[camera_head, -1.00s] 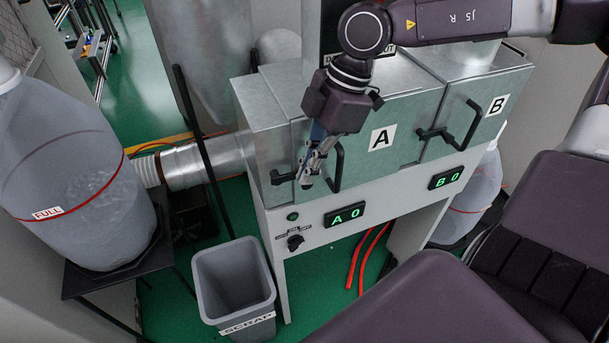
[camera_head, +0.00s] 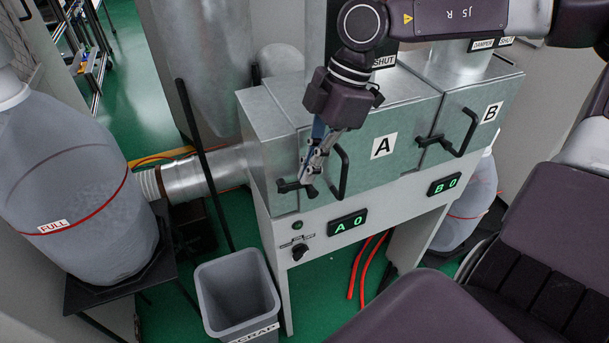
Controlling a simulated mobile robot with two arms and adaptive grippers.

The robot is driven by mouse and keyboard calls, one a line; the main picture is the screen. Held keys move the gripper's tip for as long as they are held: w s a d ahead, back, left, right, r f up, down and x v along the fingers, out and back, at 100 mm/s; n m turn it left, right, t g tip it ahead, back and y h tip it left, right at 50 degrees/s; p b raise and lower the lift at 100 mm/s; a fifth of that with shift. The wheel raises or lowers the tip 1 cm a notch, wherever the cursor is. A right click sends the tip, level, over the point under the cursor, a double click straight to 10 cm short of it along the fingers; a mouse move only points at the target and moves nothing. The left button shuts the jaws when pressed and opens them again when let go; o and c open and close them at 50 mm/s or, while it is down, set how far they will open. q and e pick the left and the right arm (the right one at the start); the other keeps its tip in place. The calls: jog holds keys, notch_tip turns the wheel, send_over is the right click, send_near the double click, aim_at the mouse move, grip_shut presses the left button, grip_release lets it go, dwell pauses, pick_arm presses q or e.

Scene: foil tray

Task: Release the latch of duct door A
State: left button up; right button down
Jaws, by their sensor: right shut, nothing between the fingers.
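Duct door A (camera_head: 410,125) is a grey metal door on the front of a duct box, marked with a black letter A, and looks closed. Its black latch (camera_head: 287,186) sits at the door's lower left edge. A black bar handle (camera_head: 343,172) stands just right of it. My right gripper (camera_head: 308,179) points down in front of the latch, with its fingers shut and empty. The fingertips overlap the latch's right part in the picture and hide some of it. I cannot tell whether they touch it. My left gripper is not in view.
Door B (camera_head: 486,130) with its own black latch and handle is to the right. Below are displays A 0 (camera_head: 347,223) and B 0 (camera_head: 444,184) and a black knob (camera_head: 299,252). A grey scrap bin (camera_head: 236,290) stands on the floor. A full bag (camera_head: 65,190) is at left.

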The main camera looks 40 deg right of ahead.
pick_arm(q)
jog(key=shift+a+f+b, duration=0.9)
jog(key=shift+b, duration=0.3)
pick_arm(e)
jog(key=v, duration=1)
jog(key=shift+a+r, duration=0.2)
jog(key=shift+r, duration=0.15)
jog(key=shift+a, duration=0.1)
